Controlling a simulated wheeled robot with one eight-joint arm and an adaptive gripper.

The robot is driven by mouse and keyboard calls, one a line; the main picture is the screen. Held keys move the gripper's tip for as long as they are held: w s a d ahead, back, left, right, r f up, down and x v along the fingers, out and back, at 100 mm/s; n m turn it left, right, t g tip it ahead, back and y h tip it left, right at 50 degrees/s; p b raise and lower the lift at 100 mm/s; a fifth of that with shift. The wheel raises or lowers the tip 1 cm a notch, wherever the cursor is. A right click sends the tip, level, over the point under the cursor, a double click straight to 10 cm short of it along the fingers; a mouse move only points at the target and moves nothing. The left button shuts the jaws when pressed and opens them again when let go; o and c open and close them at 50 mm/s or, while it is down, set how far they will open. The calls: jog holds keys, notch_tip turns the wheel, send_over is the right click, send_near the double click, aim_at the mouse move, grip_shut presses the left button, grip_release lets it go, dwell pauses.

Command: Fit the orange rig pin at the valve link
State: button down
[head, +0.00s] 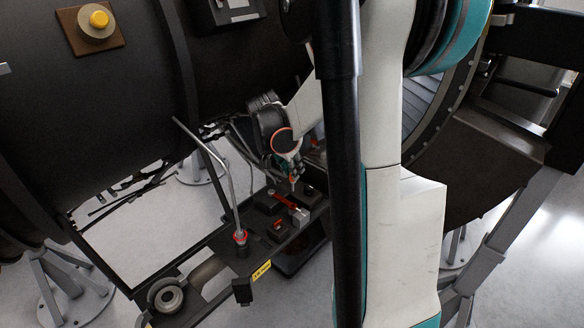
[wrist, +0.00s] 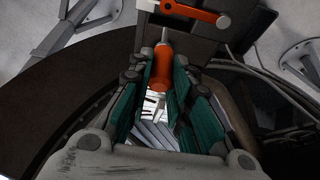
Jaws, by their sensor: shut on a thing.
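My gripper (wrist: 160,88) is shut on the orange rig pin (wrist: 161,68), between its green finger pads. The pin's thin metal tip points away from my palm, towards a dark block at the top of the wrist view. An orange lever (wrist: 194,12) with a grey round end lies across that block; it may be the valve link. In the head view my gripper (head: 290,172) is over the dark bench, just above an orange-red lever (head: 285,200). The pin's tip appears apart from the lever, but the exact gap cannot be told.
The dark bench (head: 212,243) carries small dark blocks and a light grey block (head: 300,216). A bent grey rod (head: 222,170) rises from a red-ringed base at left. The large dark engine casing (head: 90,110) hangs close above. My own arm hides much of the right side.

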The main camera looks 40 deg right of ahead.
aim_at(291, 179)
jog(key=shift+a, duration=0.1)
jog(key=shift+s+f+b, duration=0.1)
jog(key=shift+f+b, duration=0.35)
jog(key=shift+b, duration=0.05)
jog(key=shift+f+b, duration=1.95)
jog(key=shift+f, duration=0.3)
jog(key=shift+f+b, duration=2.35)
jog(key=shift+f, duration=0.1)
dwell(0.9)
jog(key=c, duration=1.4)
grip_release()
jog(key=v, duration=1.2)
